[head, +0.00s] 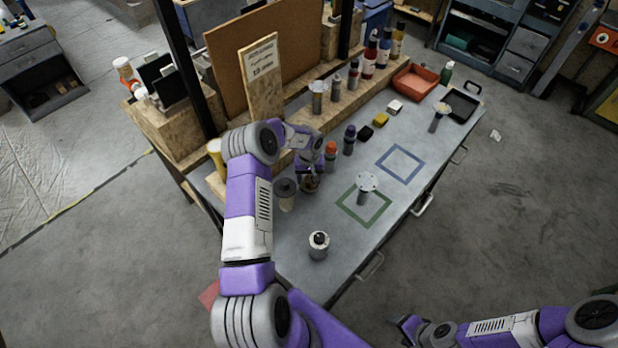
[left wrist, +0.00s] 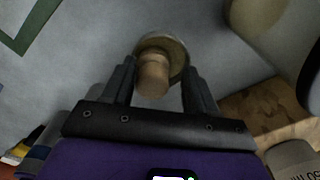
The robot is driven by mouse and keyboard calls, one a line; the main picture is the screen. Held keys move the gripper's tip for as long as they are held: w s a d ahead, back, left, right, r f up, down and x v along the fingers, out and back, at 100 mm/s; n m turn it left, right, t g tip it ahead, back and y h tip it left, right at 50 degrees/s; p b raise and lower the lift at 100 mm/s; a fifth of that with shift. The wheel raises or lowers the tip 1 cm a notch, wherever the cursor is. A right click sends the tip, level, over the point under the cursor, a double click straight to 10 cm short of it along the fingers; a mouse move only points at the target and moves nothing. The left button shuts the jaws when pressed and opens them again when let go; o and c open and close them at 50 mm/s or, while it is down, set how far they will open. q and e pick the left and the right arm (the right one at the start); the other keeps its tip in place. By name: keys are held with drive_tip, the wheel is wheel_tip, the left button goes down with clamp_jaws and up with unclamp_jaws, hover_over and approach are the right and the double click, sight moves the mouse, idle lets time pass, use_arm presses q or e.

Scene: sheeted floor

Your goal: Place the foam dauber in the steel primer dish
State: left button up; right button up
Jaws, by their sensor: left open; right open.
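My left gripper (head: 309,172) is low over the near left part of the grey bench. In the left wrist view its open fingers (left wrist: 159,68) stand on either side of a short tan cylindrical handle (left wrist: 153,76) on a wider round base, which looks like the foam dauber. In the head view this piece (head: 310,185) is a small brownish shape, partly hidden by the gripper. A grey metal piece with a round pale top (head: 367,182) stands inside the green square; I cannot tell whether it is the steel primer dish. My right gripper (head: 408,326) is open and empty, off the bench's front side.
Orange-capped (head: 331,155) and purple-capped (head: 349,140) bottles stand behind. The blue square (head: 400,163) is empty. Red (head: 414,82) and black (head: 461,106) trays lie far right.

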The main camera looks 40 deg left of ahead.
sight(309, 176)
use_arm(q)
wheel_tip(309, 176, up, 12)
idle(0.4)
wheel_tip(309, 176, down, 12)
drive_tip(key=shift+f, duration=0.1)
drive_tip(key=shift+w+r, duration=0.1)
drive_tip(key=shift+r, duration=1.8)
